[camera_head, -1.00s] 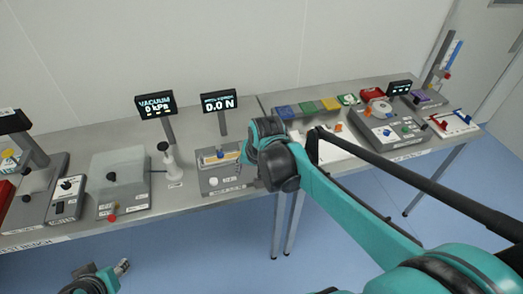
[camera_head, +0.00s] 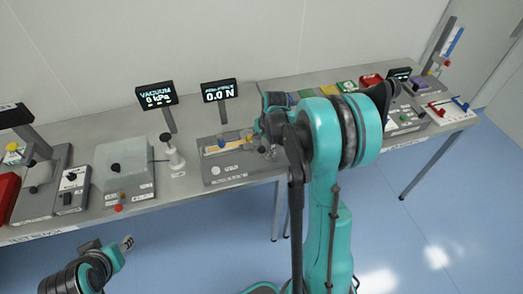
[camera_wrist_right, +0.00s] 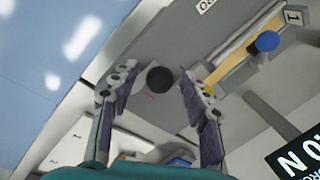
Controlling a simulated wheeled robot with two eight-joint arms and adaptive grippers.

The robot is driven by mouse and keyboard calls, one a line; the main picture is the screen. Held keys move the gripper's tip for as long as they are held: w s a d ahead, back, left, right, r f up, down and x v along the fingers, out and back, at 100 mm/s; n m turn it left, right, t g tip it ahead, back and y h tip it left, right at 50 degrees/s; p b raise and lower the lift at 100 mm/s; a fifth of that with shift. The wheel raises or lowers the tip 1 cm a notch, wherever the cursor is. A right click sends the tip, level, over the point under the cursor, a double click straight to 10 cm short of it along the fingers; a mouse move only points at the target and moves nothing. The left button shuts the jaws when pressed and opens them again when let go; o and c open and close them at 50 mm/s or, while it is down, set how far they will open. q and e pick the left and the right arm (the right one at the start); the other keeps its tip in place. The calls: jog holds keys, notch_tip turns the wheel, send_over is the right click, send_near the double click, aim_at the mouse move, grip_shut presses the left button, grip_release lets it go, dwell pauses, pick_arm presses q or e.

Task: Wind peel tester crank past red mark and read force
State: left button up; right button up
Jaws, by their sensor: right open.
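The grey peel tester (camera_head: 212,172) stands on the bench, with a pale yellow strip and a blue knob (camera_head: 221,142) on top. Its display (camera_head: 219,92) reads 0.0 N. My right gripper (camera_head: 268,152) is over the tester's right end, partly hidden by my own arm. In the right wrist view my right gripper (camera_wrist_right: 150,88) is open, and a black round crank knob (camera_wrist_right: 160,79) shows between its fingers. I cannot tell whether they touch it. My left gripper (camera_head: 127,243) is low in front of the bench, away from the tester.
A vacuum display (camera_head: 156,95) reading 0 kPa and a grey lidded box (camera_head: 125,168) stand left of the tester. A white bottle-like item (camera_head: 173,155) is between them and it. Coloured trays (camera_head: 345,87) and other devices crowd the right bench. The floor in front is clear.

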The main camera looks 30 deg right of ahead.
jog(key=shift+w+a+f, duration=0.1)
jog(key=shift+f, duration=0.45)
grip_shut()
